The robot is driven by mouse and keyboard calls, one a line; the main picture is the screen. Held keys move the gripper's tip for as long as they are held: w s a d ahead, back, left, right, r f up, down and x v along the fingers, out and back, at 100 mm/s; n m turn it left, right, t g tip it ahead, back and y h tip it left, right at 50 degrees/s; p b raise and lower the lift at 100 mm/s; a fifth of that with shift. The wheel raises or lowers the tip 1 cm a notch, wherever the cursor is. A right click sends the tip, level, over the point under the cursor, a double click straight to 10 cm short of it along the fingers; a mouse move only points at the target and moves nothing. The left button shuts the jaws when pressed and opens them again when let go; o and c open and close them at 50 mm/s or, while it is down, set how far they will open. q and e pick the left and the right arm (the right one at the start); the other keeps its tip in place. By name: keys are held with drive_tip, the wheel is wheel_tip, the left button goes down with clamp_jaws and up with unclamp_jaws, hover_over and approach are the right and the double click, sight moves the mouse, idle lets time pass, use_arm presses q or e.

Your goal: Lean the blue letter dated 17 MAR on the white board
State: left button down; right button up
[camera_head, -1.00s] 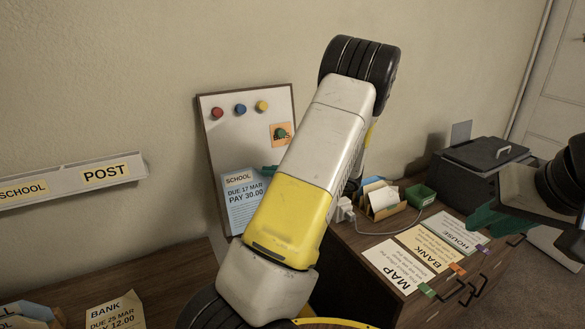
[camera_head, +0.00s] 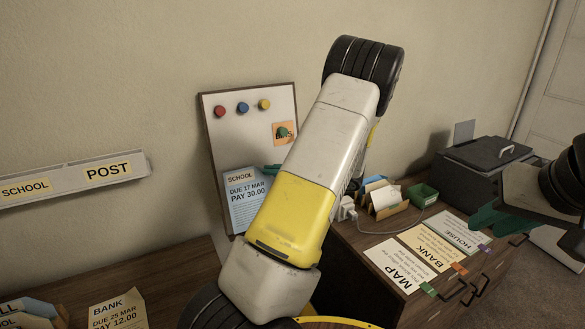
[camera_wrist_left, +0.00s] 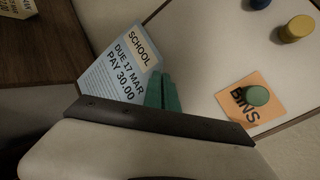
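The board carries red, blue and yellow magnets and an orange BINS note (camera_head: 285,132). A BANK letter (camera_head: 117,310) lies at lower left below a POST rack (camera_head: 75,182). MAP, BANK and HOUSE sheets (camera_head: 432,248), a letter holder (camera_head: 385,200) and a printer (camera_head: 485,165) are at right.

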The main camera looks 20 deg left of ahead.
use_arm(q)
drive_tip(key=shift+a+f, duration=0.1)
idle(0.4)
drive_tip(key=shift+w+a+f, duration=1)
drive_tip(key=shift+a+f, duration=0.1)
drive_tip(key=shift+f, duration=0.05)
drive_tip(key=c, duration=1.6)
unclamp_jaws()
drive_tip(key=shift+d, duration=0.1)
drive_tip(key=v, duration=0.7)
drive_tip(key=shift+d, duration=0.3)
drive_tip(key=shift+s+r, duration=0.1)
